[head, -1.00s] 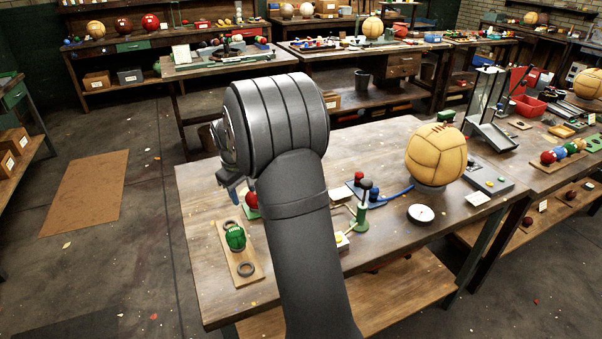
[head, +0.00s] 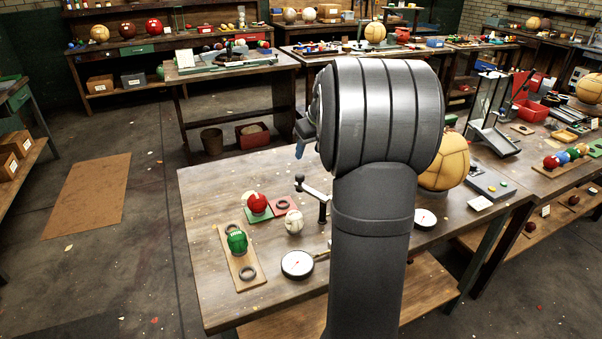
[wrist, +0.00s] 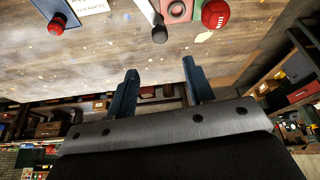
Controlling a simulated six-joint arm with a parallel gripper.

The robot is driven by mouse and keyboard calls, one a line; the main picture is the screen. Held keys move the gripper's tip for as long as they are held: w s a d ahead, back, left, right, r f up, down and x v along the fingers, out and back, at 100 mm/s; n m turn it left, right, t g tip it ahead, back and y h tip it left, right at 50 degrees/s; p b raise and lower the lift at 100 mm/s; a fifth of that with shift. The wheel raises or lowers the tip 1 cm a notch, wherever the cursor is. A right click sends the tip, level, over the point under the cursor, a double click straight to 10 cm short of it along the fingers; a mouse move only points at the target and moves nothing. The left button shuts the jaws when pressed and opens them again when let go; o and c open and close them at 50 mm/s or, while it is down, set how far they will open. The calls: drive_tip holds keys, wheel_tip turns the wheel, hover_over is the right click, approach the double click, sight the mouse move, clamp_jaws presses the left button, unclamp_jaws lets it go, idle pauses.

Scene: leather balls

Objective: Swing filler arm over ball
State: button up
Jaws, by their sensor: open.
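A dark post with a pale swinging bar, apparently the filler arm (head: 318,196), stands on the bench in the head view. Its bar reaches left to a round knob above and behind a small white ball (head: 294,222); I cannot tell whether the bar overhangs the ball. My gripper (head: 301,150) shows there only as a bluish finger left of my wrist, above the bench's far edge. In the wrist view, my gripper's two blue fingers (wrist: 158,70) are apart with nothing between them. A dark-ended rod (wrist: 157,22) and a red ball (wrist: 215,14) lie beyond them.
A red ball (head: 257,203), a ring on a red pad (head: 283,206), a green ball (head: 237,241) on a wooden board and a round gauge (head: 297,264) are nearby. A large tan ball (head: 447,165) is partly behind my arm. The bench's left back is clear.

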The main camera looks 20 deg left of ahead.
sight(300, 175)
drive_tip(key=x, duration=1.1)
drive_tip(key=shift+f, duration=0.4)
drive_tip(key=shift+c, duration=0.5)
clamp_jaws()
